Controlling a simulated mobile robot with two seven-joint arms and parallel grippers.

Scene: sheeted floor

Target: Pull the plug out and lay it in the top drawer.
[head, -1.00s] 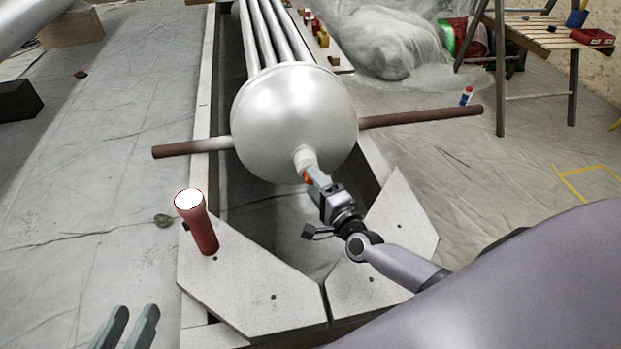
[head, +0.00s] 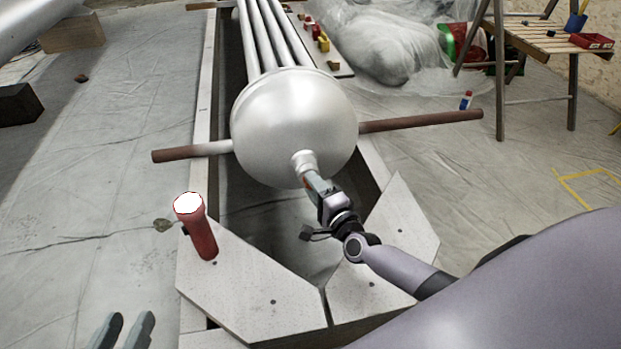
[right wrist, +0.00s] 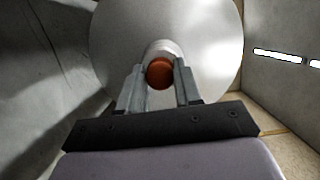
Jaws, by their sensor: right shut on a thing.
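The plug (right wrist: 159,73) is orange-red with a round end. It sits at the mouth of the short pale spout on the large silvery domed vessel (head: 285,115). My right gripper (head: 310,178) is at the spout, its fingers on either side of the plug and shut on it. In the right wrist view the right gripper (right wrist: 160,68) frames the plug against the dome. In the head view the fingers mostly hide the plug. My left gripper (head: 124,325) is at the bottom left, its two fingers apart and empty. No drawer shows.
A red flashlight (head: 200,230) stands on the left corner plate of the pale frame (head: 245,290) around the vessel. A brown bar (head: 425,121) sticks out on each side of the dome. A wooden trestle (head: 545,38) stands at back right. The left floor is mostly clear.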

